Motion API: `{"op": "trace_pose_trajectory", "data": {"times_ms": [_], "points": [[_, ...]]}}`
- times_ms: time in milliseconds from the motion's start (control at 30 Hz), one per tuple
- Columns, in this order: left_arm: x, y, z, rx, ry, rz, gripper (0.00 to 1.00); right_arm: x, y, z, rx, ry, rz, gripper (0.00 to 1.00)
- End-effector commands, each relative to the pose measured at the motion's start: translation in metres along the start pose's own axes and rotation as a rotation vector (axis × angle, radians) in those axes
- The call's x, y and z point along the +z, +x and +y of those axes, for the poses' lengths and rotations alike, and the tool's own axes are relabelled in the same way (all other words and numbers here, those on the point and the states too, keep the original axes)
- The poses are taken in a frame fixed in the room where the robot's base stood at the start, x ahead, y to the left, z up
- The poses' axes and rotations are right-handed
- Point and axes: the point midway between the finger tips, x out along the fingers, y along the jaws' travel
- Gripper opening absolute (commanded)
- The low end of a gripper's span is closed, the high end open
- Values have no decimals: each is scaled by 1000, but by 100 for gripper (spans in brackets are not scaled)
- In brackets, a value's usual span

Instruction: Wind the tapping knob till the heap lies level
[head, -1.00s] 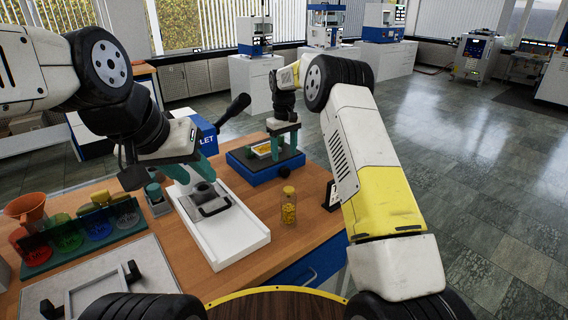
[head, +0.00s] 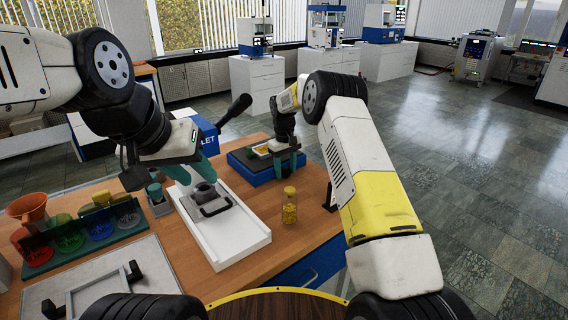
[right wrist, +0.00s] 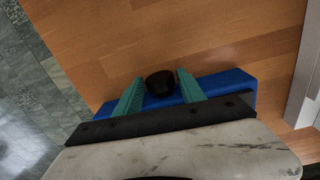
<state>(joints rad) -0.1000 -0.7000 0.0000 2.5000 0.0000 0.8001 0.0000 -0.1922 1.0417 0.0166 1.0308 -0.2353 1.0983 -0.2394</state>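The tapping device has a blue base (head: 255,174) with a dark top and a small tray (head: 262,150) of yellow grains; the heap's shape is too small to judge. Its black round knob (right wrist: 160,83) shows in the right wrist view, between the two green fingers of my right gripper (right wrist: 160,88). The fingers stand on either side of the knob, with no clear grip on it. In the head view my right gripper (head: 291,165) is at the device's near right side and hides the knob. My left gripper (head: 195,165) is open and empty above the white press.
The white press (head: 235,240) with a black handle stands left of the device. A jar of yellow grains (head: 289,208) stands on the wooden table close in front.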

Motion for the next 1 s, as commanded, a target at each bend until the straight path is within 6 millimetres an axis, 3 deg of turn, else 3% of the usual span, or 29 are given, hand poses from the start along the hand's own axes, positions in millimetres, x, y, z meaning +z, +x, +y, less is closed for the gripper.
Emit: {"op": "trace_pose_trajectory", "data": {"times_ms": [33, 200, 233, 400, 700, 1000], "points": [[0, 0, 0, 0, 0, 0, 36, 0, 0, 0, 0, 0, 0, 35], [0, 0, 0, 0, 0, 0, 36, 0, 0, 0, 0, 0, 0, 2], [0, 0, 0, 0, 0, 0, 36, 0, 0, 0, 0, 0, 0, 0], [0, 0, 0, 0, 0, 0, 36, 0, 0, 3, -40, 3, -3, 0], [0, 0, 0, 0, 0, 0, 36, -1, 2, 7, -291, 4, -22, 0], [0, 0, 0, 0, 0, 0, 36, 0, 1, 8, -371, 0, -28, 0]]}}
